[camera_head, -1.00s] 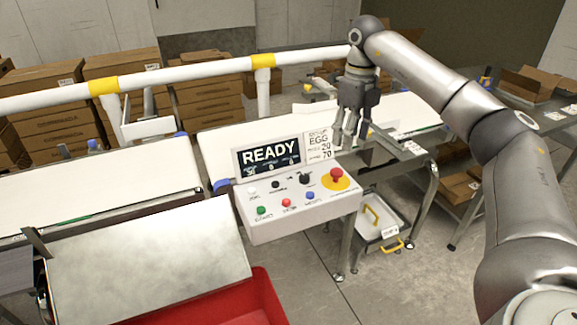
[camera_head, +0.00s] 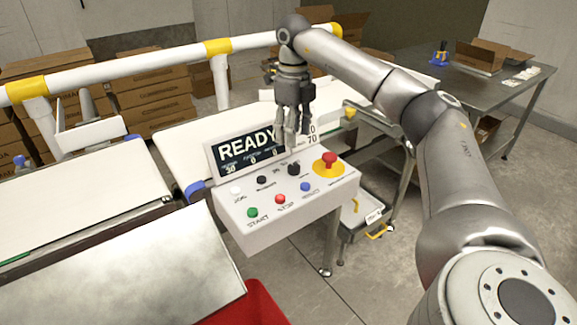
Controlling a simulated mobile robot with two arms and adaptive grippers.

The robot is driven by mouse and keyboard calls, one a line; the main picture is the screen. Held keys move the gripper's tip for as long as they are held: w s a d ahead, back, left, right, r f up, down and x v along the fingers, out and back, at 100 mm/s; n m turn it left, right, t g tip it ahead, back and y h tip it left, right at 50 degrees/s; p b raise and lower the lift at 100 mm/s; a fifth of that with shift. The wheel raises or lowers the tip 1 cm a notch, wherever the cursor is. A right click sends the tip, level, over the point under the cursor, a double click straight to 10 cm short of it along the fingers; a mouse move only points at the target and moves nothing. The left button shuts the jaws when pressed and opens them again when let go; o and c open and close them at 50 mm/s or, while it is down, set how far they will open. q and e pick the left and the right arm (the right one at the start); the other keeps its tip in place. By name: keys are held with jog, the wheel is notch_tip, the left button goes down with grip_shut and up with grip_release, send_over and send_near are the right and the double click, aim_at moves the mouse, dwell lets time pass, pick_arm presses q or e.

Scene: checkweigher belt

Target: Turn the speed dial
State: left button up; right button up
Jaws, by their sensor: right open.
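The control box (camera_head: 308,204) stands at the middle of the view, with a screen (camera_head: 245,150) reading READY. A black dial (camera_head: 294,169) sits on its top face, left of the red emergency button (camera_head: 329,159) on its yellow base. A smaller black knob (camera_head: 261,180) is further left. Green (camera_head: 252,213), red (camera_head: 280,199) and blue (camera_head: 305,187) buttons line the front. My right gripper (camera_head: 291,140) points down above the black dial, open and empty, its fingertips apart from the dial as far as I can tell. My left gripper is not in view.
White conveyor belts (camera_head: 75,205) run behind and left of the box. A white rail (camera_head: 130,65) with yellow bands crosses behind. A metal chute (camera_head: 130,270) and red bin (camera_head: 250,305) are in front. Cardboard boxes (camera_head: 150,100) stand behind; a steel table (camera_head: 480,80) is at right.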

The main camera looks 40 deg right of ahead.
aim_at(294, 165)
jog(key=f, duration=0.9)
jog(key=shift+s+f, duration=0.2)
jog(key=shift+f, duration=0.2)
jog(key=c, duration=1.1)
jog(key=shift+o, duration=0.2)
